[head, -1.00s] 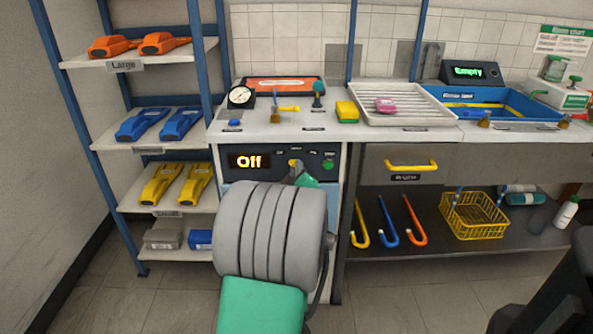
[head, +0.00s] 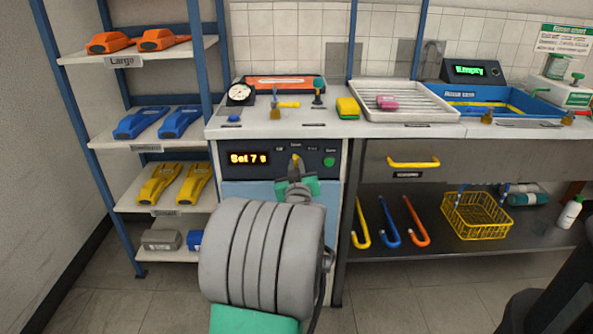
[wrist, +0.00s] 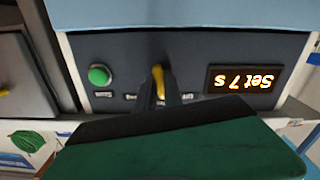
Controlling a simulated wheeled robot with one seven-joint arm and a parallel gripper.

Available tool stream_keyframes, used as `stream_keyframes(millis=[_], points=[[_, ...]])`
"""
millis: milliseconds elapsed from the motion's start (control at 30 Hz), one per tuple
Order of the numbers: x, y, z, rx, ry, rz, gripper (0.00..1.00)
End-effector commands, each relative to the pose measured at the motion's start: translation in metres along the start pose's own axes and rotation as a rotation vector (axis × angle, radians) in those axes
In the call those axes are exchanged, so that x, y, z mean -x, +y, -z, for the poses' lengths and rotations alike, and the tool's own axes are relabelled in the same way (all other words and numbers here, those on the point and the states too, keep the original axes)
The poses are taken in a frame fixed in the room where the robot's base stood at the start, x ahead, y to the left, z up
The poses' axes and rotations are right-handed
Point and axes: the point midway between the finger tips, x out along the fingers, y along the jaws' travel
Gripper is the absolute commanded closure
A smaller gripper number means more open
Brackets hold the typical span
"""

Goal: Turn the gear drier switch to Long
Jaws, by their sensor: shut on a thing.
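The gear drier switch is a yellow knob (head: 295,160) on the drier's dark panel (head: 262,173), below the bench top. In the head view it points roughly upward, toward the middle of several small labels too blurred to read surely. The drier display (head: 248,159) reads "Set 7 s" and shows upside down in the wrist view (wrist: 242,80). My gripper (head: 296,178) is at the panel, its two dark fingers shut on the knob, which shows between them in the wrist view (wrist: 158,78). My wrist hides the drier's lower front.
A green button (head: 329,160) sits just right of the switch. The bench top above holds a gauge (head: 240,94), a yellow sponge (head: 347,107) and a white tray (head: 402,114). A shelf rack (head: 150,203) stands close on the left.

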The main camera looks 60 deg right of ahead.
Motion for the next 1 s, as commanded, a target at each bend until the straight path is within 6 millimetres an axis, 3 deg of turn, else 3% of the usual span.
stream_keyframes(millis=[1000], points=[[-0.0001, 0.0012, 0.0012, -0.919, 0.002, -0.004, 1.00]])
